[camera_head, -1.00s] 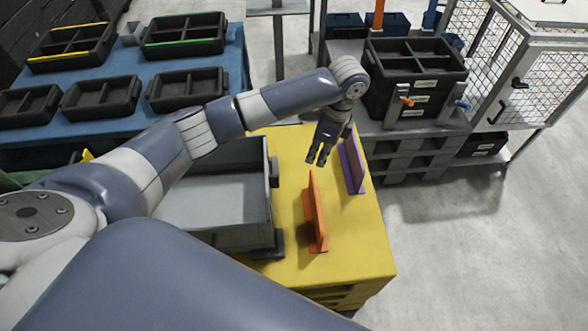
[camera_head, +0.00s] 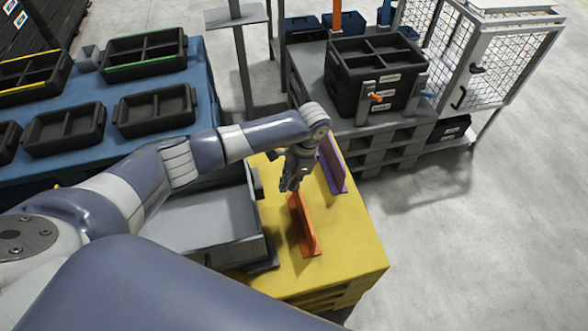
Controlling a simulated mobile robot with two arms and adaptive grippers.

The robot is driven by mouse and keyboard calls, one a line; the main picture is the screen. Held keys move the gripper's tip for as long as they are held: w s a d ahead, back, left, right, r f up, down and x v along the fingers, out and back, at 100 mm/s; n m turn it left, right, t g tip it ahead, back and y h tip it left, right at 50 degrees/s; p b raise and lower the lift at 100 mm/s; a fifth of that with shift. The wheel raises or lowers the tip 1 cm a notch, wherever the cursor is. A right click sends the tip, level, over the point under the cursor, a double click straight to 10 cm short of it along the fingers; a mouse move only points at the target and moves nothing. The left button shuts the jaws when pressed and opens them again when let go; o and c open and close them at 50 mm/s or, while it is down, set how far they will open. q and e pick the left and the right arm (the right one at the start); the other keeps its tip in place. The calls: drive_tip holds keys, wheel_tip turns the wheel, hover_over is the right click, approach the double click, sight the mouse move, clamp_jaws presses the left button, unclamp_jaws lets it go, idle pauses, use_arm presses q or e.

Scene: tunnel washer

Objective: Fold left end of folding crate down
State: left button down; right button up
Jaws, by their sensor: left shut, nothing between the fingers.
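The grey folding crate (camera_head: 258,212) sits on the yellow pallet-like stand (camera_head: 345,262). Its grey floor and right wall show; my left arm crosses over it and hides its far part and left end. My left gripper (camera_head: 288,186) is shut and empty, pointing down over the yellow top, right of the crate and apart from it. Its tips are close to the far top end of an orange upright plate (camera_head: 304,224); I cannot tell whether they touch. My right gripper is not in view.
A purple upright plate (camera_head: 332,165) stands just right of the gripper. A blue table (camera_head: 200,75) with black divided trays (camera_head: 155,108) is at the back left. Stacked black crates (camera_head: 378,72) and a wire cage (camera_head: 480,60) stand behind. The right floor is clear.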

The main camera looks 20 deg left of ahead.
sight(259, 199)
use_arm(q)
drive_tip(key=s+a, duration=0.1)
drive_tip(key=s+a+p, duration=0.1)
drive_tip(key=a, duration=0.1)
drive_tip(key=shift+s+r, duration=0.15)
drive_tip(key=shift+r, duration=0.05)
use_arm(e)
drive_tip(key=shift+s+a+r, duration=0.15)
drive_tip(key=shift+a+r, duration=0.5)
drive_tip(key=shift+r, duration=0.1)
use_arm(q)
drive_tip(key=shift+a, duration=0.1)
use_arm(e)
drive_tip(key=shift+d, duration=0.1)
